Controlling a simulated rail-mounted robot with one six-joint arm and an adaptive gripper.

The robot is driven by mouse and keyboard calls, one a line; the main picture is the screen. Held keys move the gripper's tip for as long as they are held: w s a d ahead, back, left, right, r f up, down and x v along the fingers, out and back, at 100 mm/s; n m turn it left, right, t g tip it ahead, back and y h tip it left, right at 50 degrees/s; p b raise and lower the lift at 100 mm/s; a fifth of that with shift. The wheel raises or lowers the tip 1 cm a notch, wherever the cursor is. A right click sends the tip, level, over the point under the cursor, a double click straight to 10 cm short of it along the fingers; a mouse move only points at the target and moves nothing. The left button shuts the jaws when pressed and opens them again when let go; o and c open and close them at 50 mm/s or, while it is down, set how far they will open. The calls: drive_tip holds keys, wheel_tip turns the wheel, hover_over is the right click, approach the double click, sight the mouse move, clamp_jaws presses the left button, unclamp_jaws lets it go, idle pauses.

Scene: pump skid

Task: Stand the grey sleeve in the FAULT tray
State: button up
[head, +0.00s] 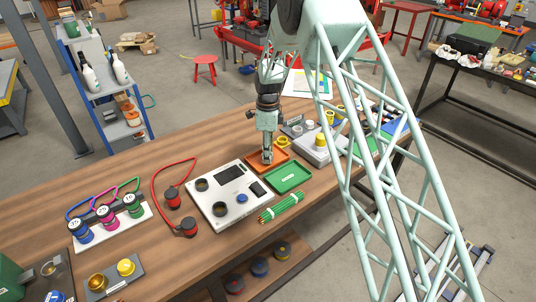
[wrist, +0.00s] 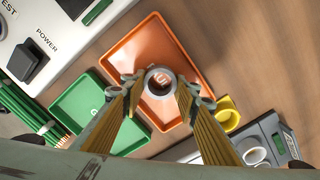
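The grey sleeve (wrist: 160,82) shows end-on in the wrist view as a pale ring with a dark bore. It sits between the fingertips of my gripper (wrist: 159,84), which appears shut on it. Gripper and sleeve are over the orange tray (wrist: 158,37); whether the sleeve touches the tray floor cannot be told. White lettering in the orange tray is mostly hidden by the sleeve, so its word is not readable. In the head view my gripper (head: 267,157) points down over the orange tray (head: 281,154), and the sleeve is not clearly distinguishable.
A green tray (head: 289,178) lies beside the orange one. A white test panel (head: 228,212) lies to the left, with green pencil-like sticks (head: 281,207) in front. A yellow piece (wrist: 229,113) and a grey unit (wrist: 262,137) stand close to the orange tray on its other side.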

drive_tip(key=o, duration=0.5)
drive_tip(key=shift+c, duration=0.2)
drive_tip(key=shift+r, duration=0.15)
wheel_tip(320, 180, up, 12)
drive_tip(key=p, duration=0.1)
idle(0.4)
idle(0.8)
